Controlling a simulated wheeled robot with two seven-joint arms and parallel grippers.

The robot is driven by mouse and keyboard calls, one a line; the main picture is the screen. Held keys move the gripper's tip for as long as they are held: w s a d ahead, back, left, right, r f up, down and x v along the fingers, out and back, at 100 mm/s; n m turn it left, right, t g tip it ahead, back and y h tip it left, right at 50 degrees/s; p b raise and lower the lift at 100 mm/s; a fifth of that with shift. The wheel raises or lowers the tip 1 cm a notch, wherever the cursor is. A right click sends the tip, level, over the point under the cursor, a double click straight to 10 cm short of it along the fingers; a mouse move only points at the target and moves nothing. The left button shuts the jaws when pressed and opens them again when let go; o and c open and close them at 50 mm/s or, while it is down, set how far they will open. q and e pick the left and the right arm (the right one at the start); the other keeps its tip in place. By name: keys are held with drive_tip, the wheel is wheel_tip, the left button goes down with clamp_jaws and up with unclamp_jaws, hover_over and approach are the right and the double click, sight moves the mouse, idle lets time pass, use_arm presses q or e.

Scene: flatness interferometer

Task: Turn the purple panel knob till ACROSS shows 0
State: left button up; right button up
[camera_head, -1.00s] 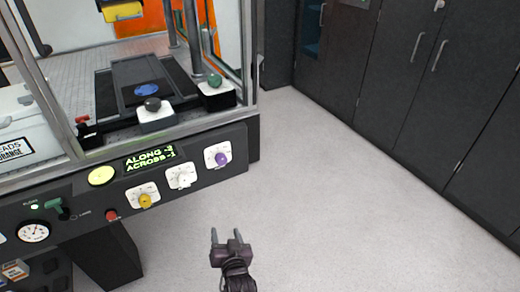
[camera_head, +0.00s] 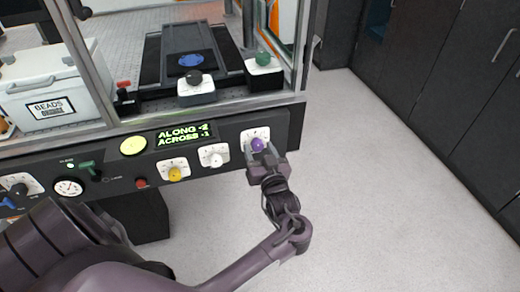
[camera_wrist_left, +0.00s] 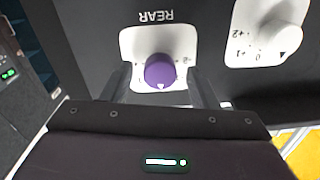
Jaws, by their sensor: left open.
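The purple knob (camera_head: 257,144) sits on a white scale plate at the right end of the dark front panel. In the left wrist view the purple knob (camera_wrist_left: 160,71) shows on its plate, marked REAR upside down, with a small white pointer mark at its lower edge. My left gripper (camera_head: 261,150) is open at the knob, and the wrist view shows one finger on each side of it. I cannot tell whether the fingers touch it. The green display (camera_head: 184,135) reads ALONG -2 and ACROSS -1. My right gripper is not in view.
A white knob (camera_head: 213,160) and a yellow knob (camera_head: 175,173) sit left of the purple one on the same panel. A red button (camera_head: 141,183) and a round yellow-green disc (camera_head: 133,146) are further left. The floor right of the panel is clear, with dark cabinets beyond.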

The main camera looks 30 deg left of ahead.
use_arm(q)
drive_tip(key=shift+c, duration=0.3)
drive_tip(key=c, duration=0.9)
drive_tip(key=shift+r+m+p, duration=0.1)
drive_tip(key=shift+m+p, duration=0.2)
drive_tip(key=shift+p, duration=0.2)
drive_tip(key=m+p, duration=0.2)
drive_tip(key=p, duration=0.1)
drive_tip(key=shift+r+m, duration=0.15)
drive_tip(key=shift+m, duration=0.25)
drive_tip(key=m+p, duration=0.3)
drive_tip(key=shift+f+m+p, duration=0.2)
drive_tip(key=shift+m+p, duration=0.6)
drive_tip(key=shift+m, duration=0.4)
drive_tip(key=shift+f, duration=0.1)
drive_tip(key=o, duration=1)
drive_tip(key=shift+c, duration=0.2)
